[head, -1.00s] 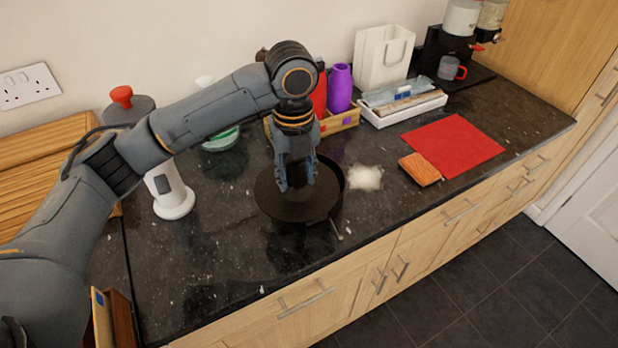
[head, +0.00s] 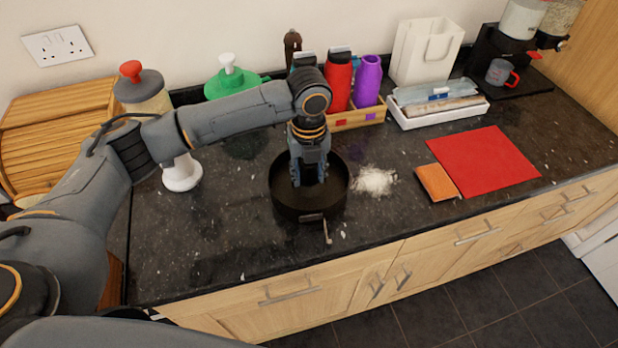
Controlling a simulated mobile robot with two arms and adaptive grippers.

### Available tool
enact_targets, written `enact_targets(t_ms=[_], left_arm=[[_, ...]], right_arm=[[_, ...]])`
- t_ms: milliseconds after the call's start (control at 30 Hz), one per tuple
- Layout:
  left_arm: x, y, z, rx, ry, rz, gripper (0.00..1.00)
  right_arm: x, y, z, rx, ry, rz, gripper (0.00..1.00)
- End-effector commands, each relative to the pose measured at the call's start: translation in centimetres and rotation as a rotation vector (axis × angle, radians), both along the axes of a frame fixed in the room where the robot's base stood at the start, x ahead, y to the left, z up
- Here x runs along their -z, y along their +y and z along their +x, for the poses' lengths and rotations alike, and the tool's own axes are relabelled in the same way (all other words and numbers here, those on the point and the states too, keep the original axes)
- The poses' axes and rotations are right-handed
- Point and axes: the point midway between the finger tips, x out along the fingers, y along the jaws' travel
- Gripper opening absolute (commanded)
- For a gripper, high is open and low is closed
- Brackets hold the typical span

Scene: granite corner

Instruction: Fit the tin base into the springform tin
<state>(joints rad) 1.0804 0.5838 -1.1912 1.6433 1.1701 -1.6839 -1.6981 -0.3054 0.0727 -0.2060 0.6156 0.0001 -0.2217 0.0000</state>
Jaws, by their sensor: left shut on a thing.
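The springform tin (head: 342,200) is a round, dark tin standing on the granite worktop near its front edge, with a metal latch sticking out at the front. The tin base (head: 290,197) is a dark disc that shows inside the tin's wall, low down; whether it lies fully flat on the bottom is hard to tell, dark on dark. My left gripper (head: 309,181) points straight down into the tin, shut on the tin base near its middle. My right gripper is not in view.
White powder (head: 375,181) is spilled just right of the tin. An orange sponge (head: 436,182) and a red mat (head: 483,163) lie further right. Bottles (head: 338,80) stand in a wooden tray behind. A white-footed dispenser (head: 182,175) stands left. The worktop in front-left is clear.

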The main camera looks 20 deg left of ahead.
Motion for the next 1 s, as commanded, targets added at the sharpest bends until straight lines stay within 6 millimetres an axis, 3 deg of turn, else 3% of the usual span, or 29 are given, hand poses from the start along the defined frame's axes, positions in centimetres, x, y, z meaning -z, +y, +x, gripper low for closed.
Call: enact_targets(t_ms=[167, 500, 533, 633, 1000], left_arm=[[2.3, 0.0, 0.0, -0.001, 0.002, 0.001, 0.02], [2.7, 0.0, 0.0, -0.001, 0.000, 0.000, 0.02], [2.8, 0.0, 0.0, -0.001, 0.000, 0.000, 0.40], [2.7, 0.0, 0.0, -0.001, 0.000, 0.000, 0.61], [2.3, 0.0, 0.0, 0.000, -0.001, 0.000, 0.61]], right_arm=[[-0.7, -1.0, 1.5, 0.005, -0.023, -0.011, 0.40], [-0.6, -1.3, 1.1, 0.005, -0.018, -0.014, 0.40], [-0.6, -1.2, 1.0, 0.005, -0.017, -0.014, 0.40], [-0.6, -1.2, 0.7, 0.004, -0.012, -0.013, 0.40], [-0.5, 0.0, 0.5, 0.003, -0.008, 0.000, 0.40]])
